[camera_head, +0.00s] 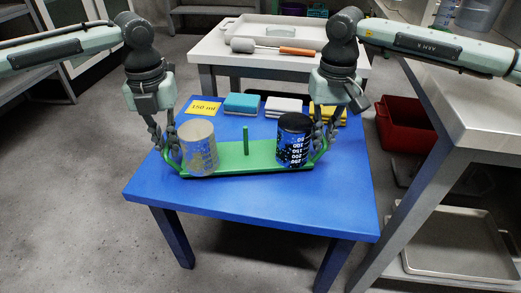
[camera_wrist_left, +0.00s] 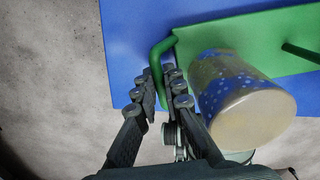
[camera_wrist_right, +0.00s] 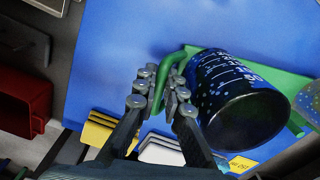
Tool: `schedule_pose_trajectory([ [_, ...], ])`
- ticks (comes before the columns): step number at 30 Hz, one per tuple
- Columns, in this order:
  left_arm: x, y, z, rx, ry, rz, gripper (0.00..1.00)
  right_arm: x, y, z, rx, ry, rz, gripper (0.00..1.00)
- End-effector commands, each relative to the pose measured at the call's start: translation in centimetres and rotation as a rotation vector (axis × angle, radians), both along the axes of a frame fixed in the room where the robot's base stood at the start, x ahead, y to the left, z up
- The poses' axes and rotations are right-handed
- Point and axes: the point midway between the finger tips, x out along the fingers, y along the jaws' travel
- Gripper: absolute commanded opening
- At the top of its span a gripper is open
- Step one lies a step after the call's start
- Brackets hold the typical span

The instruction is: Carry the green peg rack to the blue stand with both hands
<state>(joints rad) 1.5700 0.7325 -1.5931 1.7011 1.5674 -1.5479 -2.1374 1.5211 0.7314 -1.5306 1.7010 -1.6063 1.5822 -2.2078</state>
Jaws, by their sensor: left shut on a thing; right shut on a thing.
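The green peg rack (camera_head: 262,156) is over the blue stand (camera_head: 280,207), long side across it; I cannot tell whether it touches the top. A green peg (camera_head: 246,139) rises from its middle. A pale cup with blue speckles (camera_head: 198,152) stands at its left end, and a dark cup with white markings (camera_head: 294,145) at its right end. Both look upright. My left gripper (camera_head: 172,158) is shut on the rack's left handle, which shows in the left wrist view (camera_wrist_left: 157,58). My right gripper (camera_head: 319,150) is shut on the right handle, which shows in the right wrist view (camera_wrist_right: 164,72).
A yellow "150 ml" card (camera_head: 203,107) and teal (camera_head: 242,103), white (camera_head: 284,106) and yellow (camera_head: 328,113) pads lie behind the rack. A white table with a tray and a mallet (camera_head: 270,47) stands behind. A grey bench is at right. The stand's front is clear.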

Motion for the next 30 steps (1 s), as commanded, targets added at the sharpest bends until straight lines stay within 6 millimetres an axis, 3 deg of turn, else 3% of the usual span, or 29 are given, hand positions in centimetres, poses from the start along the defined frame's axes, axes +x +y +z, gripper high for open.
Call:
schedule_pose_trajectory([
  [9, 0.1, 0.3, -0.1, 0.004, -0.001, 0.004, 0.00, 0.1, -0.2, -0.1, -0.005, 0.000, -0.004, 0.00],
  [10, 0.0, 0.3, -0.1, 0.005, 0.000, 0.004, 0.13, 0.0, -0.3, -0.1, -0.005, 0.001, -0.004, 0.13],
  [14, 0.0, 0.2, -0.1, 0.003, 0.000, 0.003, 0.29, 0.0, -0.2, -0.1, -0.004, 0.001, -0.003, 0.29],
  [24, 0.0, 0.1, 0.1, 0.001, 0.000, 0.001, 0.30, 0.0, 0.0, 0.1, -0.001, 0.000, -0.001, 0.30],
  [30, 0.0, 0.0, 1.6, 0.000, 0.000, 0.000, 0.30, 0.0, 0.0, 1.6, 0.000, 0.000, 0.000, 0.30],
])
